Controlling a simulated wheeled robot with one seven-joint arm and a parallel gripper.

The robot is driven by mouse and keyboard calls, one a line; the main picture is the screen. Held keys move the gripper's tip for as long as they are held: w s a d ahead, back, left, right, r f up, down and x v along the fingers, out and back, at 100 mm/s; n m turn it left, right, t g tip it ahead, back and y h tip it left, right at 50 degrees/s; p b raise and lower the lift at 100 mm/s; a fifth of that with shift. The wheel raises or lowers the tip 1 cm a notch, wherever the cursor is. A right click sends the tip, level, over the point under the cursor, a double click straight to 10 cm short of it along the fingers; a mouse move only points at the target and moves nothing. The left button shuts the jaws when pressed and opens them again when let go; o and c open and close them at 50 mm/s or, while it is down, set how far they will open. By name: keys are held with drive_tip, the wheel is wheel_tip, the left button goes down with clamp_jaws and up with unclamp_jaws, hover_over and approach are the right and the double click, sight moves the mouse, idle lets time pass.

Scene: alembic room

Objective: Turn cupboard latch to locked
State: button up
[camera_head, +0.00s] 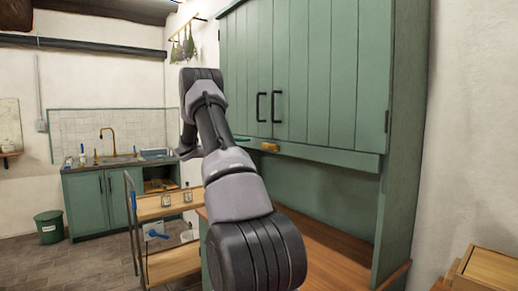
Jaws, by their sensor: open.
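The tall green cupboard (343,80) stands right of centre, with its double doors shut. Two black bar handles (269,106) sit side by side where the doors meet. A small brass-coloured piece (269,147), which looks like the latch, sits on the rail just below the doors; its setting is too small to read. My arm rises in front of the cupboard's left part and bends over at the top. My gripper's fingers are hidden behind the arm, so their distance to the latch cannot be seen.
A wooden counter (330,256) lies below the cupboard. A trolley with wooden shelves (172,266) holding small jars stands left of my arm. Further back are a sink unit (88,205) and a green bin (48,228). A wooden box (490,267) is at lower right.

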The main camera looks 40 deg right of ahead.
sight(267, 147)
drive_tip(key=x, duration=0.9)
clamp_jaws()
